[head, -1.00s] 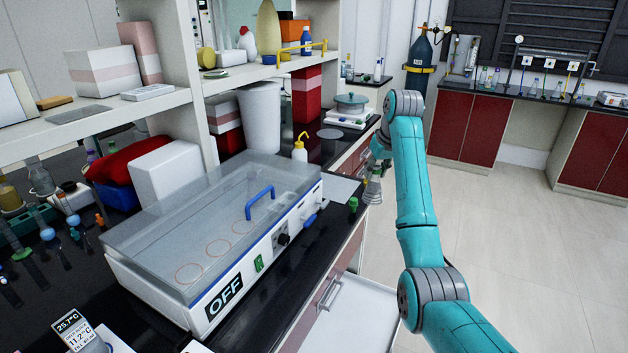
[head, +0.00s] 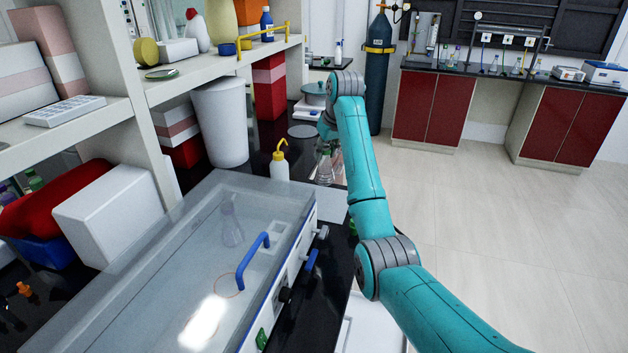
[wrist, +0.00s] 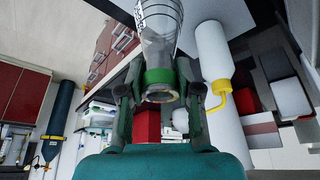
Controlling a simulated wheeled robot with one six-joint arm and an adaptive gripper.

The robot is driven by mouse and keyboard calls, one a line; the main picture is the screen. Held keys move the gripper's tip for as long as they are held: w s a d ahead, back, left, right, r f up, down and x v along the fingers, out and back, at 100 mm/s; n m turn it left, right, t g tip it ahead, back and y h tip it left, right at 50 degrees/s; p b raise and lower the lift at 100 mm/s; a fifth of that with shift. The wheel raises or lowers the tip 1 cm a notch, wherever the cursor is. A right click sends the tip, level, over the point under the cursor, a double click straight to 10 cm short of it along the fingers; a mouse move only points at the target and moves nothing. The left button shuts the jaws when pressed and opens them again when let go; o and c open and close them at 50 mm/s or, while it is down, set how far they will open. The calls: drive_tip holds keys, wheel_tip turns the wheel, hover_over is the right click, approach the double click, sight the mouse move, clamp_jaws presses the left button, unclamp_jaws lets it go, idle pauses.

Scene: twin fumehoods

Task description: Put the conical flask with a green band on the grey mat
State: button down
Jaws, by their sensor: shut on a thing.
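My gripper (wrist: 158,88) is shut on the neck of the conical flask with a green band (wrist: 158,44). The clear body and green band show in the wrist view, with the open mouth towards my gripper's palm. In the head view the flask (head: 325,170) hangs below my wrist, partly hidden by my arm, over the black counter. A pale grey square sheet, seemingly the grey mat (head: 333,204), lies on the counter just below it in the picture. I cannot tell the gap between flask and mat.
A yellow-capped wash bottle (head: 280,164) stands just left of the flask. A water bath (head: 285,215) with a clear lid and blue handle is nearer; a faint flask shape shows in its lid. A round grey disc (head: 301,131) and a pot (head: 316,92) lie beyond.

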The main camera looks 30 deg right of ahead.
sight(325, 174)
wheel_tip(325, 174, down, 8)
drive_tip(key=shift+r, duration=0.1)
idle(0.4)
drive_tip(key=c, duration=0.8)
unclamp_jaws()
